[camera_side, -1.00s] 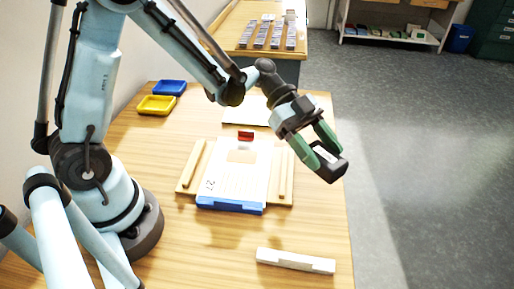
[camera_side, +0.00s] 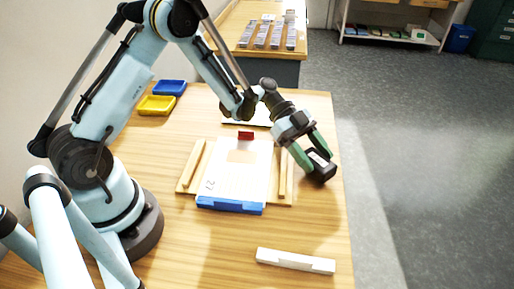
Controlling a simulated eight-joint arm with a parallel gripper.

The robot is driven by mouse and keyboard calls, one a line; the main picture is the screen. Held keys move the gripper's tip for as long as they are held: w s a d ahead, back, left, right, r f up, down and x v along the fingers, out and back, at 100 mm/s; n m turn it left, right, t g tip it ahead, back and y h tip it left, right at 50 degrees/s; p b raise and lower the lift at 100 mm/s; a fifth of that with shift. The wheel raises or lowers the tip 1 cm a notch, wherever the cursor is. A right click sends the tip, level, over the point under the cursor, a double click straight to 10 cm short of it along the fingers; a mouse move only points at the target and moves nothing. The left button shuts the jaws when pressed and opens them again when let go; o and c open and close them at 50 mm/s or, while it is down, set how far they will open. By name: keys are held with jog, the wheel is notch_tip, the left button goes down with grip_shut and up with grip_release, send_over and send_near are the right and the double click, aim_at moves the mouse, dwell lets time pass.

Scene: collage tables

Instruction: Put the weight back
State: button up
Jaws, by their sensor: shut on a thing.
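The weight is a small dark block (camera_side: 320,168) with a pale top patch. My gripper (camera_side: 313,158) has green fingers and is shut on it, near the right edge of the wooden table. The block is tilted and is low over the table, to the right of the wooden board; I cannot tell whether it touches the tabletop.
A wooden board with two side rails (camera_side: 283,175) holds a white sheet (camera_side: 235,180) with a blue strip (camera_side: 230,205) at its front and a red piece (camera_side: 245,135) at its back. A white bar (camera_side: 295,261) lies in front. Yellow (camera_side: 156,105) and blue (camera_side: 170,87) trays stand back left.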

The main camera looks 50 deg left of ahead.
jog(key=shift+f, duration=0.65)
jog(key=o, duration=1.5)
jog(key=shift+f, duration=0.1)
jog(key=shift+c, duration=0.2)
jog(key=shift+r, duration=0.3)
jog(key=r+v, duration=0.1)
jog(key=v, duration=1.1)
jog(key=s+r+n+t+y, duration=0.3)
jog(key=s+n+y, duration=0.3)
jog(key=n, duration=0.3)
jog(key=s+r+n+t+y, duration=0.3)
jog(key=s+n+y, duration=0.3)
jog(key=n, duration=0.3)
jog(key=shift+s+a+t+y, duration=0.15)
jog(key=shift+s+t+y, duration=0.1)
jog(key=shift+t+y, duration=0.25)
